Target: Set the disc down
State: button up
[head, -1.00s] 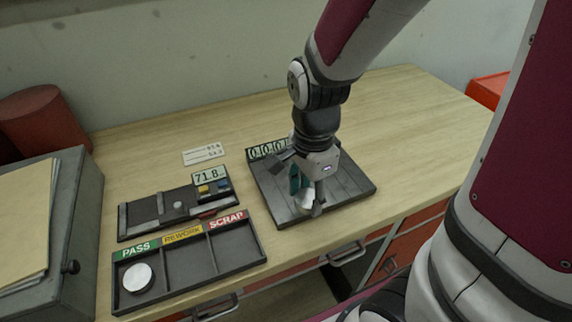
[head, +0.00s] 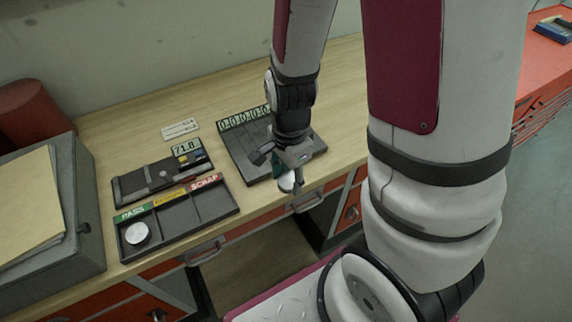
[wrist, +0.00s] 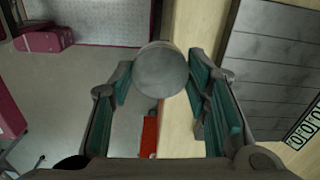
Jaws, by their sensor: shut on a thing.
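My gripper (head: 291,177) is shut on a grey-white disc (head: 286,184), seen low between the fingers at the bench's front edge. In the wrist view the disc (wrist: 161,70) is clamped between the teal-padded fingertips, with floor and the bench edge below it. A dark three-compartment tray (head: 185,238) is labelled PASS, REWORK and SCRAP from left to right. Another white disc (head: 137,233) lies in the PASS compartment. The REWORK and SCRAP compartments look empty.
A dark slatted board (head: 241,160) with a row of zero digits lies behind my gripper. A dark gauge fixture (head: 160,178) with a display reading 71.8 (head: 186,147) stands behind the tray. A grey box (head: 80,215) with folders is at left. Bench (head: 140,110) is clear at the back.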

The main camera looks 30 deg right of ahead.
jog(key=shift+s, duration=0.4)
